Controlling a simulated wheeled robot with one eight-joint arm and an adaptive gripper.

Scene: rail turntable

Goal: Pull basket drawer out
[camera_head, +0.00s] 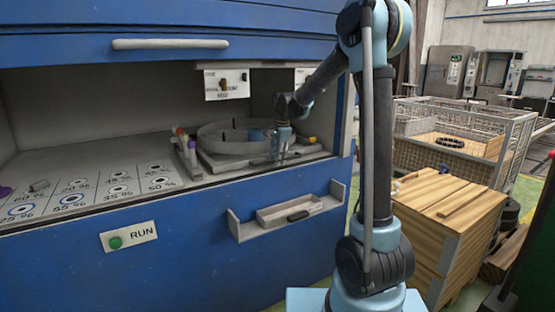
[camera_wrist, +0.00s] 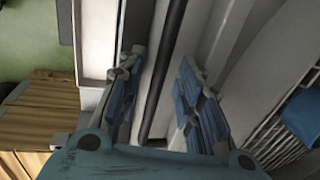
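The basket drawer shows as a grey slide-out platform (camera_head: 225,163) with a round grey basin (camera_head: 222,138) on it, inside the blue machine's bay. A dark bar, apparently its handle (camera_wrist: 163,75), runs lengthwise through the wrist view. My gripper (camera_head: 281,152) points down at the platform's front right. In the wrist view my gripper (camera_wrist: 160,90) has its blue-padded fingers apart, one on each side of the bar. Gaps show between the bar and both pads. My gripper and arm partly cover the platform in the head view.
A blue object (camera_wrist: 302,115) and slotted grey surface lie to the right in the wrist view. A small grey tray (camera_head: 290,212) sits on the machine front below the bay. A wooden crate (camera_head: 440,215) stands close right of my arm. Small tubes (camera_head: 185,145) stand left of the platform.

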